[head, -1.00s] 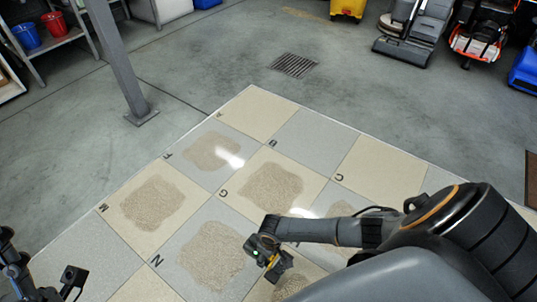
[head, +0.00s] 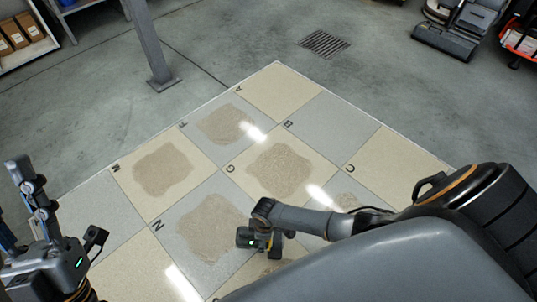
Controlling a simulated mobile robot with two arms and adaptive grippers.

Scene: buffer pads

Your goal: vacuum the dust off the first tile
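The floor has a checkered block of cream and grey tiles (head: 277,90) marked with letters such as A, F, G, C, M and N. Brown dust patches lie on several tiles: the F tile (head: 225,123), the M tile (head: 163,170), the G tile (head: 278,170) and the N tile (head: 208,228). More dust shows partly behind my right arm. My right gripper (head: 262,242) is over the tiles, just right of the N patch; its fingers are not clear. No vacuum nozzle can be made out.
A grey post (head: 150,45) with a foot plate stands left of the tiles. A floor drain (head: 324,43) lies beyond them. A grey floor machine (head: 450,30) and an orange machine (head: 522,35) stand at the back right. Shelving with boxes (head: 20,32) is at the upper left. Concrete between is clear.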

